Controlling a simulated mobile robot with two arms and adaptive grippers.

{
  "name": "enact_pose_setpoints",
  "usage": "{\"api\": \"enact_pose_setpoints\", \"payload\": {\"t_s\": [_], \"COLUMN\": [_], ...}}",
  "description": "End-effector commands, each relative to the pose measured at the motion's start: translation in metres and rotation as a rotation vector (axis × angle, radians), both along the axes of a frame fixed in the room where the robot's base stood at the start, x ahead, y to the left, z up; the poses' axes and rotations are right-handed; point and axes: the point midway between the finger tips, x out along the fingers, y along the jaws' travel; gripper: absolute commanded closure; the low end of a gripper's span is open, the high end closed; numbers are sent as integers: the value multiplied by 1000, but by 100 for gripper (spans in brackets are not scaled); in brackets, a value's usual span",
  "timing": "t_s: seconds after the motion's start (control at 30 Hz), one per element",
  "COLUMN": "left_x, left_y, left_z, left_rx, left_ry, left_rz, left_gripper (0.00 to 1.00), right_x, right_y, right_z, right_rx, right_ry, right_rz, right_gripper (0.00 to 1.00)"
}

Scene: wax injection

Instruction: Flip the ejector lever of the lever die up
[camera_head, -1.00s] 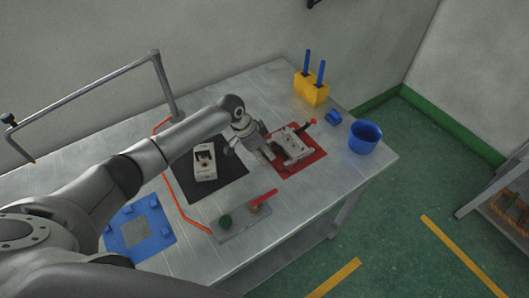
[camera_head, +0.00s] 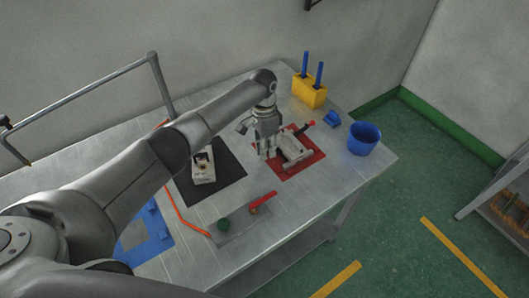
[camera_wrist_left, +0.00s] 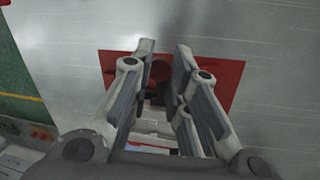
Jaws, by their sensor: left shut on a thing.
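The lever die (camera_head: 296,149) is a grey metal block on a red mat (camera_head: 312,160). A red-tipped handle (camera_head: 309,125) sticks out at its far right side, clear of my gripper. My left gripper (camera_head: 267,154) points down at the left side of the die and covers part of it. In the left wrist view its fingers (camera_wrist_left: 162,62) stand a little apart around a dark, reddish rounded piece (camera_wrist_left: 160,72), which looks like the ejector lever. It is in shadow, so its angle is hard to tell. My right gripper is not in view.
A second die (camera_head: 203,167) sits on a black mat (camera_head: 229,171) to the left. A plate (camera_head: 238,228) with a green knob and red handle lies in front. A blue bucket (camera_head: 364,139), yellow holder (camera_head: 309,92) and small blue piece (camera_head: 332,118) stand right.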

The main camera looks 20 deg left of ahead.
Motion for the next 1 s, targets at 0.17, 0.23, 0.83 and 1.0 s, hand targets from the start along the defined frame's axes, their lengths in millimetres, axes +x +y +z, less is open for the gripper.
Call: {"api": "enact_pose_setpoints", "payload": {"t_s": [0.17,0.23,0.83,1.0], "left_x": [2,2,1,2], "left_y": [-3,-3,-2,-2], "left_z": [1,2,2,3], "left_rx": [26,31,39,39], "left_ry": [36,44,55,54], "left_rz": [-2,-1,-1,-1], "left_gripper": [100,100,67,60], "right_x": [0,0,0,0], "right_y": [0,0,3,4], "right_z": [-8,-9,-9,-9], "right_rx": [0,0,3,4], "right_ry": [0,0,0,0], "right_rz": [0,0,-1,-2], "right_gripper": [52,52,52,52]}}
